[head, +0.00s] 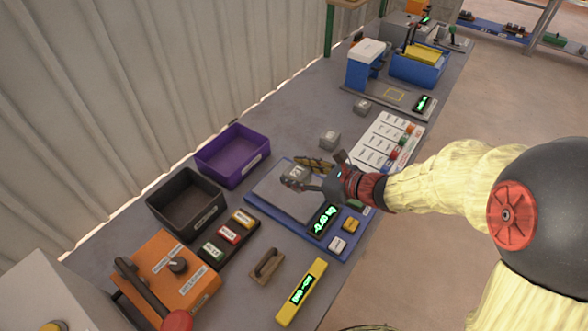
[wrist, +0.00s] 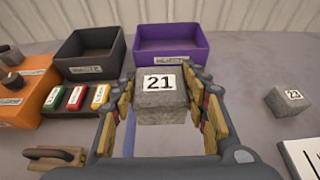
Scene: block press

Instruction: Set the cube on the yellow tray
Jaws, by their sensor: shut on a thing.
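My gripper (head: 299,174) is shut on a grey cube (wrist: 160,105) marked 21, with one finger on each side of it in the wrist view. In the head view the held cube (head: 296,174) is above the grey plate of a blue scale (head: 262,204). Whether it touches the plate is hard to tell. A yellow tray-like piece (head: 427,52) sits on a blue unit at the far end of the bench, well away from my gripper.
Loose grey cubes stand beyond the scale, one (head: 330,139) near it, marked 23 in the wrist view (wrist: 289,100), and another (head: 362,106) farther off. A black bin (head: 187,200) and purple bin (head: 232,155) stand left. A blue-and-white press (head: 365,65) stands before the yellow piece.

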